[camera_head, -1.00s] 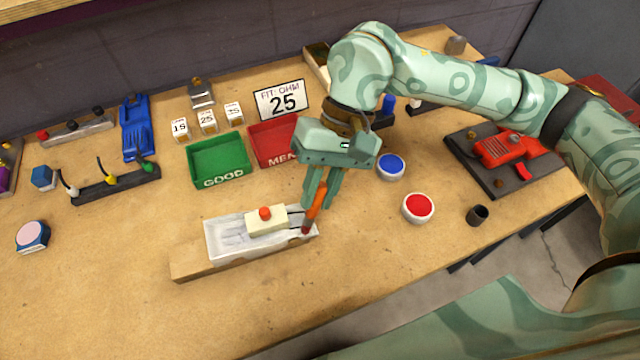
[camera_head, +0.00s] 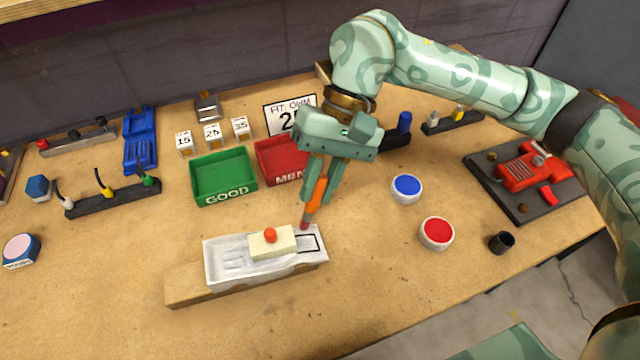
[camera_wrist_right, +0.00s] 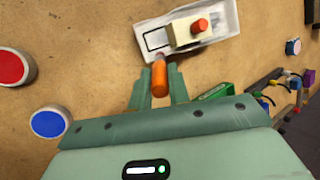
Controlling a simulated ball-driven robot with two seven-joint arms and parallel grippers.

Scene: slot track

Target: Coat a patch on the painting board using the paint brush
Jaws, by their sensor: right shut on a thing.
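The white painting board (camera_head: 222,270) lies tilted on a wooden block (camera_head: 190,293). A black-outlined patch (camera_head: 308,243) is at its right end and looks unpainted; it also shows in the right wrist view (camera_wrist_right: 155,39). A cream block with a red knob (camera_head: 269,237) sits beside the patch. My right gripper (camera_head: 322,192) is shut on the paint brush (camera_head: 314,199), which has an orange handle and points down. Its reddish tip is by the far edge of the board, near the patch; I cannot tell if it touches. In the right wrist view the brush (camera_wrist_right: 159,78) is between the fingers.
Pots of blue paint (camera_head: 406,188) and red paint (camera_head: 437,232) and a dark cup (camera_head: 502,242) stand to the right. A green bin (camera_head: 224,176) and a red bin (camera_head: 277,160) stand behind the board. The table in front of the board is clear.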

